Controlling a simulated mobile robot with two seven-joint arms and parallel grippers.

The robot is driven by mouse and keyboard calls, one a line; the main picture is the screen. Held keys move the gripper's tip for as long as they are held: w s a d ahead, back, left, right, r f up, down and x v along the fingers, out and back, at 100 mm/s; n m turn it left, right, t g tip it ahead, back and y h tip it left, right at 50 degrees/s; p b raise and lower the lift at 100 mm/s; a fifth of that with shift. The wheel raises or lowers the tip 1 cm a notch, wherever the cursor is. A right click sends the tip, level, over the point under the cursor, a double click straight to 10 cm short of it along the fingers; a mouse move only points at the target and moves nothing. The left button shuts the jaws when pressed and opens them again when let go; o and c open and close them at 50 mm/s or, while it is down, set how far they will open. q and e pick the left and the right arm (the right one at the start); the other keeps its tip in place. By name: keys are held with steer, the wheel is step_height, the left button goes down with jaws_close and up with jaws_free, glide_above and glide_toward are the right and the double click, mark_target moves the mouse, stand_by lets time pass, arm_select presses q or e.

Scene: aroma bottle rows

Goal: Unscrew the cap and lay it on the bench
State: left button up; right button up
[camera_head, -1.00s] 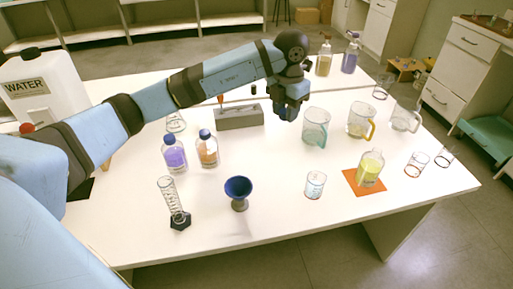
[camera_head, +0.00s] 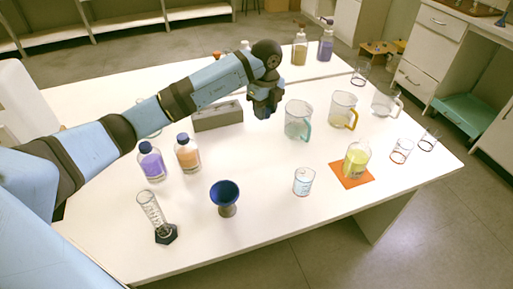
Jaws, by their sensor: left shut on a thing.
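My left gripper (camera_head: 264,112) points down above the bench (camera_head: 262,165), between the grey rack and the teal-handled beaker. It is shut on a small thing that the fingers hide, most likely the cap. A clear bottle with yellow liquid (camera_head: 356,162) stands upright on an orange mat (camera_head: 345,179) at the right, apart from the gripper. No cap shows on its neck. My right gripper is not in view.
A grey rack (camera_head: 218,118) is beside the gripper. A teal-handled beaker (camera_head: 297,121) and a yellow-handled beaker (camera_head: 343,110) stand to its right. Two blue-capped bottles (camera_head: 151,163) (camera_head: 188,155), a blue cup (camera_head: 225,196) and a small beaker (camera_head: 303,182) stand nearer. The bench below the gripper is clear.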

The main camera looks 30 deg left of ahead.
mark_target(264, 152)
arm_select(q)
step_height(264, 152, down, 15)
steer(key=shift+r+b, duration=0.2)
steer(key=shift+b, duration=0.6)
steer(key=shift+f, duration=0.3)
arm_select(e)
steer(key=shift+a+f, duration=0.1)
arm_select(q)
steer(key=shift+f, duration=0.15)
steer(key=o, duration=1)
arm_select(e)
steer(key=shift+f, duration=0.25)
